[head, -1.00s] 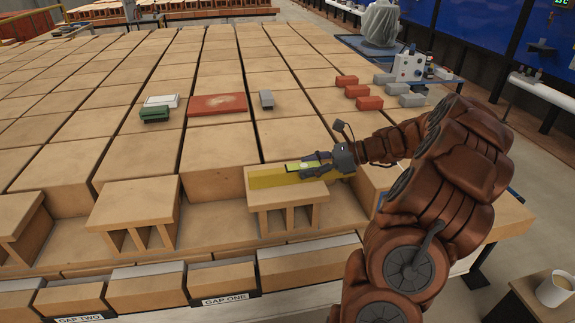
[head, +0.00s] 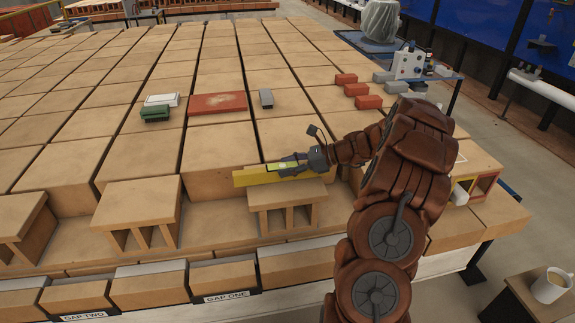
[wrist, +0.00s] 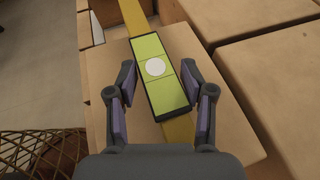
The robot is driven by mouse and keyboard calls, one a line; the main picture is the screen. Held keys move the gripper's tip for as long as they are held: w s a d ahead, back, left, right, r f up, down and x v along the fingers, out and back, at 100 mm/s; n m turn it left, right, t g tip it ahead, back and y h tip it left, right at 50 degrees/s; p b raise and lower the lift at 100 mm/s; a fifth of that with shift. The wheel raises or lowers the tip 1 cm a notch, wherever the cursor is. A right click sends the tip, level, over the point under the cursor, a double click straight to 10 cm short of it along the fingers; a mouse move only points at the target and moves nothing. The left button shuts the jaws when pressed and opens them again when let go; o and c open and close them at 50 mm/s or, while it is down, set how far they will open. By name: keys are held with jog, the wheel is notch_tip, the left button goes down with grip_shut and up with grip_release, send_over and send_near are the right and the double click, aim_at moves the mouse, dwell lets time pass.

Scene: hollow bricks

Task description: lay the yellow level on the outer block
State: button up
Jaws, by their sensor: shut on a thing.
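The yellow level (head: 252,178) is a long yellow bar with a bright yellow-green panel and a white disc, seen from above in the wrist view (wrist: 157,68). My gripper (head: 305,163) is shut on it near its right part; the two fingers flank the panel in the wrist view (wrist: 160,108). The level is held roughly level over the back part of a hollow block (head: 286,195) at the front edge of the stack. I cannot tell whether it touches that block. Part of the block's top is hidden by the level. Another hollow block (head: 140,202) stands to the left.
A third hollow block (head: 18,222) stands at far left. Labels GAP ONE (head: 226,297) and GAP TWO (head: 82,314) mark the front row. A red slab (head: 217,103), a green piece (head: 155,113) and a grey block (head: 266,98) lie behind. My arm fills the right side.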

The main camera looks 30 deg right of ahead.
jog(key=shift+f, duration=0.15)
jog(key=o, duration=1.4)
